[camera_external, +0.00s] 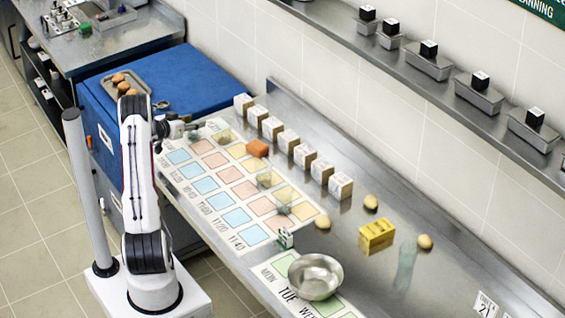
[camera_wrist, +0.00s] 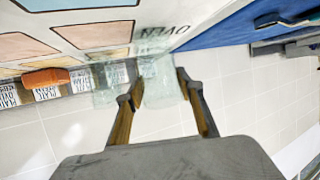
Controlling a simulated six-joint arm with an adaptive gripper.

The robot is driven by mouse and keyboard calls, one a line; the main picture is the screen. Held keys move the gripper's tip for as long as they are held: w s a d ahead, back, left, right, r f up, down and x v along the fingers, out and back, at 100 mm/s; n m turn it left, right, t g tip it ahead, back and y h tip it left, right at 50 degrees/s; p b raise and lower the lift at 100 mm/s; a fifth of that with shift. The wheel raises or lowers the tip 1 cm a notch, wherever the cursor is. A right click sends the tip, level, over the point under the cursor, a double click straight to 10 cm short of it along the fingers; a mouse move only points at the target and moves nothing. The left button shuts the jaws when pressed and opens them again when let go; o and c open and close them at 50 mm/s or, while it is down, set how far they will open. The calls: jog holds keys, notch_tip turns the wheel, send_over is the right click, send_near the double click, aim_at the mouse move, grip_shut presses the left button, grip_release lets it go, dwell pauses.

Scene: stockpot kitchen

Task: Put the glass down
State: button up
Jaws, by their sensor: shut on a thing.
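My gripper (camera_wrist: 157,85) is shut on a clear glass (camera_wrist: 160,88), which sits between its two fingers in the wrist view. Another clear glass (camera_wrist: 104,88) shows just left of the fingers. In the external view my gripper (camera_external: 197,130) is at the far left end of the grid mat (camera_external: 200,178), by the blue-topped unit. A small clear glass (camera_external: 223,138) shows close to it; I cannot tell whether it is the held one. Other clear glasses stand farther along the mat, one near the middle (camera_external: 264,180) and one nearer the front (camera_external: 284,208). Whether the held glass touches the mat is unclear.
A row of labelled boxes (camera_external: 289,141) lines the mat's back edge. A metal bowl (camera_external: 315,278), a yellow box (camera_external: 376,236) and a tall clear vessel (camera_external: 405,266) stand nearer the front. Several blue squares are clear.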

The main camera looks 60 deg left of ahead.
jog(key=o, duration=1.2)
jog(key=shift+f, duration=0.15)
jog(key=shift+r, duration=0.2)
jog(key=shift+s+d+r, duration=0.2)
jog(key=shift+s+r, duration=0.05)
jog(key=shift+s, duration=0.3)
jog(key=v, duration=1)
jog(key=shift+s+d+r, duration=0.1)
jog(key=shift+s+r, duration=0.05)
jog(key=shift+s, duration=0.15)
